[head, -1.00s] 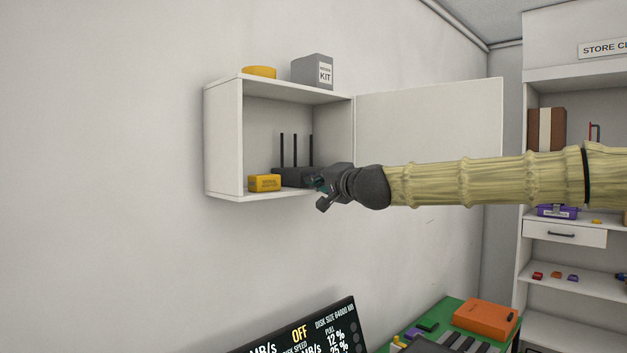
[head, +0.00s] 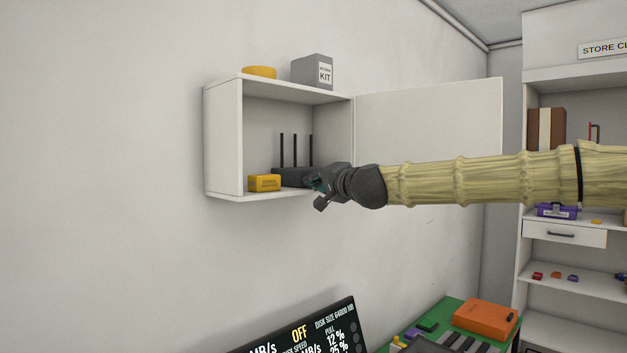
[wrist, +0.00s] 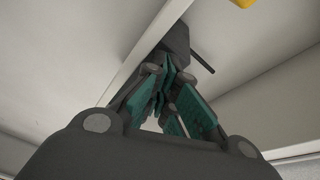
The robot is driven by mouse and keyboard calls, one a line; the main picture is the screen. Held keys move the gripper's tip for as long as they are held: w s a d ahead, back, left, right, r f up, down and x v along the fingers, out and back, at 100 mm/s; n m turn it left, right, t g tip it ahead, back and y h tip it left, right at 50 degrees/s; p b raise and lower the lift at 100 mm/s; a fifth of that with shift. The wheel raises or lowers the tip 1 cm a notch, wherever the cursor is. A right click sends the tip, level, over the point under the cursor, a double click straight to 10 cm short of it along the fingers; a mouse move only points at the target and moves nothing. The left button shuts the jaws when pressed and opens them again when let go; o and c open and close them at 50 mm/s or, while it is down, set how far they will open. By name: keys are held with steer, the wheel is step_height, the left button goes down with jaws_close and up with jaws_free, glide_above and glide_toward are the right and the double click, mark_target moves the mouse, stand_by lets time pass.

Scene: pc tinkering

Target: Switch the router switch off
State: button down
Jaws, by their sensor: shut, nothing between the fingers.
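The router (head: 289,177) is a dark box with several upright black antennas. It sits on the floor of the open white wall cabinet (head: 225,140). In the wrist view the router (wrist: 176,38) shows beyond my fingertips, with one antenna sticking out to the right. My gripper (head: 316,184) is at the cabinet's front right, by the router's right end. Its teal fingers (wrist: 165,85) are closed together and empty. I cannot tell whether they touch the router. The router's switch is not discernible; the gripper covers that end in the head view.
A yellow box (head: 264,183) stands left of the router in the cabinet. The cabinet door (head: 430,120) is swung open to the right, behind my arm. A grey kit box (head: 311,72) and a yellow round item (head: 259,72) sit on top.

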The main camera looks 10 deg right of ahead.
steer(key=shift+w+a, duration=0.1)
steer(key=shift+w, duration=0.05)
steer(key=s+d, duration=0.3)
steer(key=s, duration=0.2)
steer(key=shift+d, duration=0.2)
stand_by(0.5)
